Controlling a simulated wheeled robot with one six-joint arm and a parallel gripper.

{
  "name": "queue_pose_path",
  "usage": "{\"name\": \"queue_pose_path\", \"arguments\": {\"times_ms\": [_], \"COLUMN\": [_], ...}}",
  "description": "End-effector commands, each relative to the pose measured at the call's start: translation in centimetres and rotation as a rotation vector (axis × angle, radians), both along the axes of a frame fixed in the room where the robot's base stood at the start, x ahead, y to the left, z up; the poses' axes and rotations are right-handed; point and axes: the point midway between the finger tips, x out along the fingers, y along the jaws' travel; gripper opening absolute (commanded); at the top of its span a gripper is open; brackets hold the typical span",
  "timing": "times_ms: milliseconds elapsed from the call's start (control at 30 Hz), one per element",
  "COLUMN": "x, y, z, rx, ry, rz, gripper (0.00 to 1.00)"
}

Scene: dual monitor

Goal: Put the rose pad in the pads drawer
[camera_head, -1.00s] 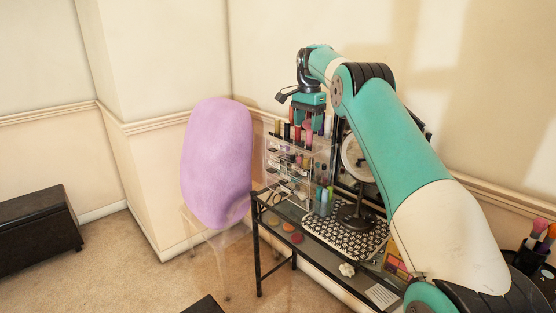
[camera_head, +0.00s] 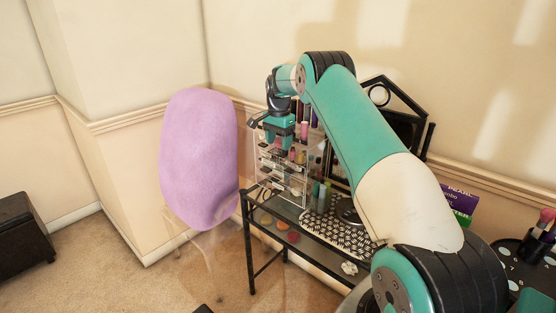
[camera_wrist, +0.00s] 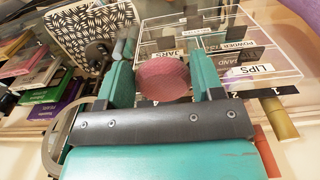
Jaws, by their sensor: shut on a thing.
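The rose pad (camera_wrist: 163,78) is a round, dusty-pink disc, seen in the wrist view between the two teal fingers of my gripper (camera_wrist: 163,85). The fingers are shut on it. In the head view my gripper (camera_head: 282,138) is in front of the upper part of the clear acrylic organizer (camera_head: 283,178), and the pad cannot be made out there. In the wrist view the organizer (camera_wrist: 225,45) lies just beyond the pad, with labels such as LIPS, POWDER and JARS. I cannot read a pads label, so I cannot tell which drawer is the pads drawer.
A purple chair (camera_head: 200,160) on clear legs stands left of the dark-framed vanity table (camera_head: 250,245). A patterned mat (camera_head: 338,232) and dark mirror frame (camera_head: 385,95) are right of the organizer. Several round pads (camera_head: 280,236) lie on the lower shelf.

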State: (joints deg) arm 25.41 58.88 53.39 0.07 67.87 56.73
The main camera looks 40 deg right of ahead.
Motion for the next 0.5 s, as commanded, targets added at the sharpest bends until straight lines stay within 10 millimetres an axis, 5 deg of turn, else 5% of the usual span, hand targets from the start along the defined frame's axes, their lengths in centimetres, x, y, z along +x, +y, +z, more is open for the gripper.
{"name": "queue_pose_path", "arguments": {"times_ms": [500], "x": [0.1], "y": [0.3], "z": [-6.5], "rx": [0.002], "ry": [0.003], "rz": [0.003], "gripper": [0.39]}}
